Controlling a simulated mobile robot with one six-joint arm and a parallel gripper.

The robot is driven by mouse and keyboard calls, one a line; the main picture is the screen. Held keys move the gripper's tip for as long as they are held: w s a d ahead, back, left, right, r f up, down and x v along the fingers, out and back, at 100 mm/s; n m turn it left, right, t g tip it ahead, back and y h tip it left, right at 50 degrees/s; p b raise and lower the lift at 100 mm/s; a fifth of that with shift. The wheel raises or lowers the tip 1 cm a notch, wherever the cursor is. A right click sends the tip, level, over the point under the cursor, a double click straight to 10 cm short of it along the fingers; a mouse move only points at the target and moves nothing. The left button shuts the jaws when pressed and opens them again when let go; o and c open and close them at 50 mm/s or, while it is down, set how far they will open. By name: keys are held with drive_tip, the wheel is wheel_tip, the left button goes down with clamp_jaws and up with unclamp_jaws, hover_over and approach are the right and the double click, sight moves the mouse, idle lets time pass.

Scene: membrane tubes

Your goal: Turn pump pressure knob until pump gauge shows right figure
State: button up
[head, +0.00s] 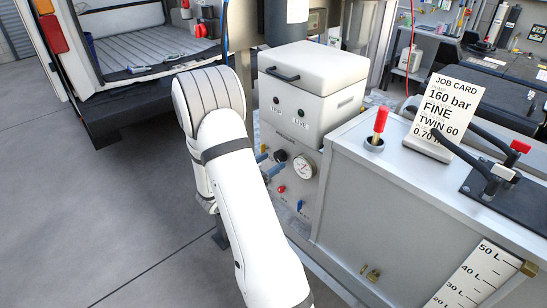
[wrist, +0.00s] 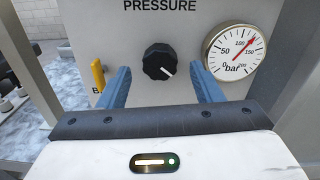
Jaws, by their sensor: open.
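The black pressure knob (wrist: 160,62) is on the pump's pale panel under the word PRESSURE, its white mark pointing to the lower right. My gripper (wrist: 161,82) is open, its blue fingers to the left and right of the knob, apart from it. The round pump gauge (wrist: 234,50) is right of the knob; its red needle points upper right, past 100, but the exact figure is too small to read. In the head view, the knob (head: 280,155) and gauge (head: 304,168) show beside my white arm. The job card (head: 446,112) reads 160 bar, FINE, TWIN 60.
A yellow lever (wrist: 98,74) is left of my left finger. Red (head: 281,189) and blue (head: 299,205) fittings sit below the gauge. A grey tank (head: 400,200) with a litre scale stands to the right. An open van (head: 135,45) is behind left; the floor there is clear.

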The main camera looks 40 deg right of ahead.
drive_tip(key=shift+w+d, duration=0.1)
drive_tip(key=shift+d, duration=1.2)
drive_tip(key=c, duration=0.9)
drive_tip(key=shift+a, duration=0.25)
drive_tip(key=shift+c, duration=0.4)
drive_tip(key=shift+d, duration=0.15)
drive_tip(key=shift+f, duration=0.1)
drive_tip(key=shift+f+m+b, duration=0.1)
drive_tip(key=shift+m+b, duration=0.3)
drive_tip(key=shift+b, duration=0.2)
